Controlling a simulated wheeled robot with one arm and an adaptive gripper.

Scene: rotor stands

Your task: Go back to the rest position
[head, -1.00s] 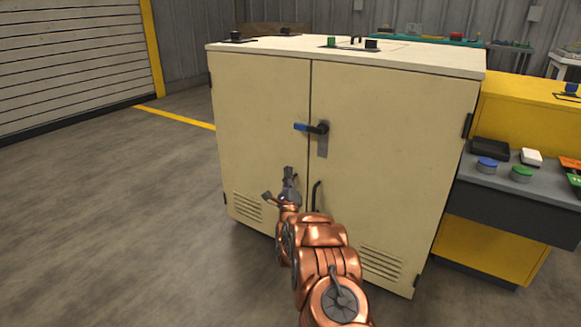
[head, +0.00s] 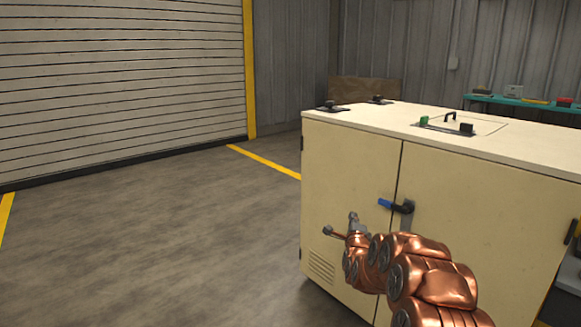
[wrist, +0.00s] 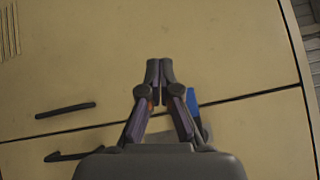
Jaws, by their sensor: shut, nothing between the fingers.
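My copper arm reaches toward the front of a cream cabinet (head: 346,180) in the head view. My gripper (head: 340,224) is in front of the cabinet's left door, left of the blue-tipped door handle (head: 397,206). In the wrist view my gripper (wrist: 160,64) has its fingertips together with nothing between them. The cabinet doors (wrist: 210,50) fill the wrist view behind it. The blue handle (wrist: 192,100) shows partly behind the right finger. The gap between gripper and door is hard to judge.
A roller shutter (head: 120,80) with a yellow post (head: 249,70) stands at the left. The grey floor (head: 150,240) left of the cabinet is clear. A teal bench (head: 520,101) is at the back right. Small fittings, one green (head: 424,120), sit on the cabinet top.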

